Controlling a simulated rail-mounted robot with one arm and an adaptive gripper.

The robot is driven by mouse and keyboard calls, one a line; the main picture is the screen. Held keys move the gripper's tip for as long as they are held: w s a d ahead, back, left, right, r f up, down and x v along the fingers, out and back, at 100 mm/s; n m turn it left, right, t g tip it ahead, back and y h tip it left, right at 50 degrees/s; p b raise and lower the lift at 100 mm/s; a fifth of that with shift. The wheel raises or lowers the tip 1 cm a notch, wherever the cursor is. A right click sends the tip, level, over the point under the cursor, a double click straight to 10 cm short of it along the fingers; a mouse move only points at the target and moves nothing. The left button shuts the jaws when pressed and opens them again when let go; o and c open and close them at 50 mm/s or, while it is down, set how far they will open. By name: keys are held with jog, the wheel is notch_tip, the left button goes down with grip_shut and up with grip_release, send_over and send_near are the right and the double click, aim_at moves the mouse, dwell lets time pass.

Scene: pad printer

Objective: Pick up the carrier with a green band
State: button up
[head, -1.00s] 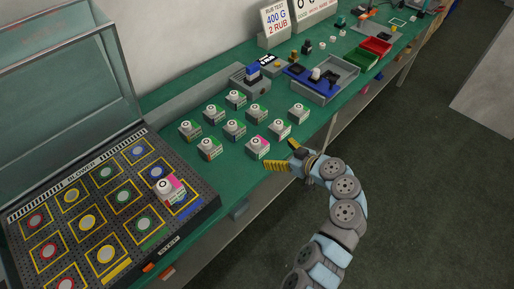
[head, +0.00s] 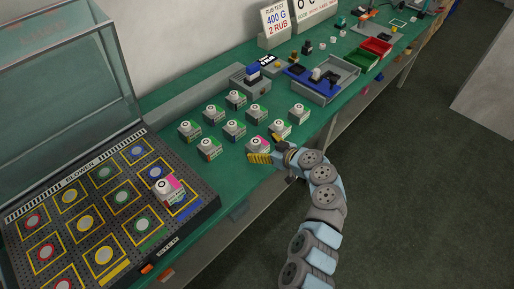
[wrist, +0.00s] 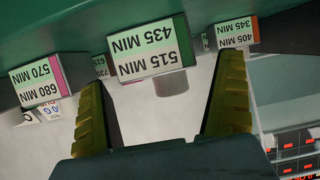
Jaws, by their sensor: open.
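Several small white carriers with round tops and coloured bands stand in loose rows on the green bench in the head view. In the wrist view, which looks upside down, a carrier with a green band (wrist: 153,59) marked 515 MIN 435 is ahead between my fingers, apart from them. I cannot tell for certain which one it is in the head view. My gripper (head: 268,149) is open and empty at the bench's front edge, close to a carrier with a pink band (head: 258,144). Its two yellow fingers (wrist: 160,115) show in the wrist view.
A carrier with a pink band (wrist: 37,82) and one with an orange band (wrist: 238,33) flank the green-banded one in the wrist view. Another carrier (head: 168,188) sits on the pegboard (head: 190,220) at left. A grey tray (head: 343,78) stands further right.

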jog(key=shift+x, duration=1.4)
jog(key=c, duration=1.2)
